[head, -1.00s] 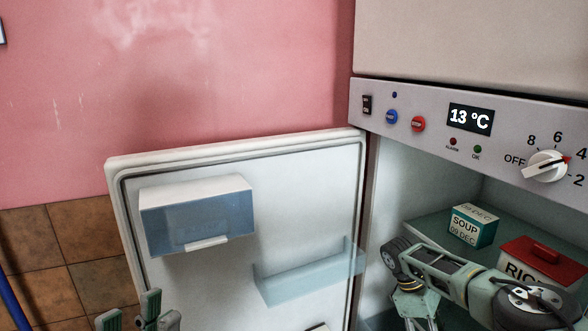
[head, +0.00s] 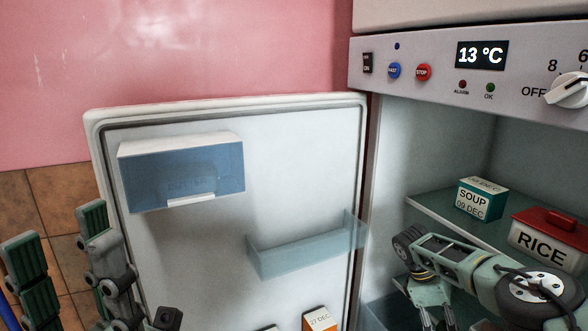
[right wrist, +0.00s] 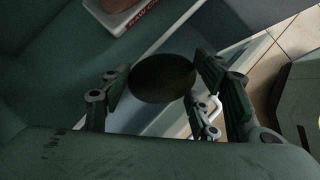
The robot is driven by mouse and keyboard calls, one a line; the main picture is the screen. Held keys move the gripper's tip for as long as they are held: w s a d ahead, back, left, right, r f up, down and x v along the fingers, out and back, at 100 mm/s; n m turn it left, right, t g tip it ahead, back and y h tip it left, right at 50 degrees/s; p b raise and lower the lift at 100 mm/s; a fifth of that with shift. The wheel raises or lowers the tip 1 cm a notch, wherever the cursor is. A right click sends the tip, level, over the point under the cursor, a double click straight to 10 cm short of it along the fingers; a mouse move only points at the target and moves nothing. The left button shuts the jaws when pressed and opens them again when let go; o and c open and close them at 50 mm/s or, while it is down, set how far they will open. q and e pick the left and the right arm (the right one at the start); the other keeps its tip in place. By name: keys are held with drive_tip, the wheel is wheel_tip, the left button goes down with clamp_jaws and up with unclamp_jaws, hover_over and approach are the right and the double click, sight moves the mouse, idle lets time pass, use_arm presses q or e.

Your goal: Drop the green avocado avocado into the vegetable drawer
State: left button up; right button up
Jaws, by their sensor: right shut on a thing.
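The avocado (right wrist: 162,82) is a dark, almost black oval in the right wrist view. My left gripper (head: 57,226) is open and empty at the lower left, before the fridge door.
The open fridge door (head: 200,270) carries a blue-fronted box (head: 185,178) and a clear bin (head: 305,248). A soup box (head: 480,200) and a red-lidded rice box (head: 550,240) stand on a glass shelf near my right arm. A labelled package (right wrist: 118,8) lies at the wrist view's top.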

drive_tip(key=o, duration=1.4)
drive_tip(key=shift+c, duration=0.2)
drive_tip(key=v, duration=1.2)
